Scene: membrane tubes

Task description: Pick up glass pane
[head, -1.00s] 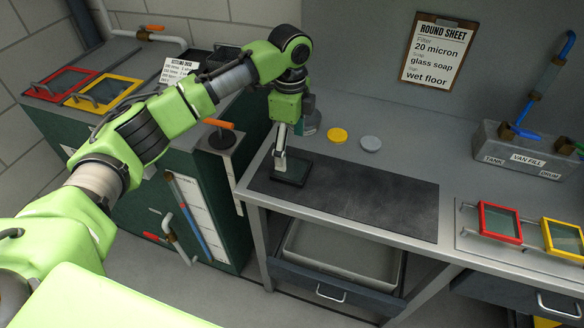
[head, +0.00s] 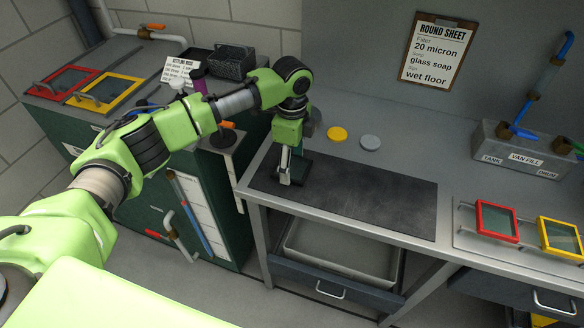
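A small dark, greenish square pane (head: 302,169) is at the left end of the black mat (head: 370,205) on the bench. It looks like the glass pane. My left gripper (head: 285,178) points down at the pane's left side, with its pale fingers close together and touching or overlapping it in view. The fingers and wrist cover part of the pane, so I cannot tell whether they grip it or whether it is lifted or tilted. My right gripper is not in view.
A yellow disc (head: 337,134) and a grey disc (head: 370,142) lie behind the mat. Red (head: 497,221) and yellow (head: 561,237) framed panes stand at the right. A grey tray (head: 335,258) sits under the bench. The mat's right part is clear.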

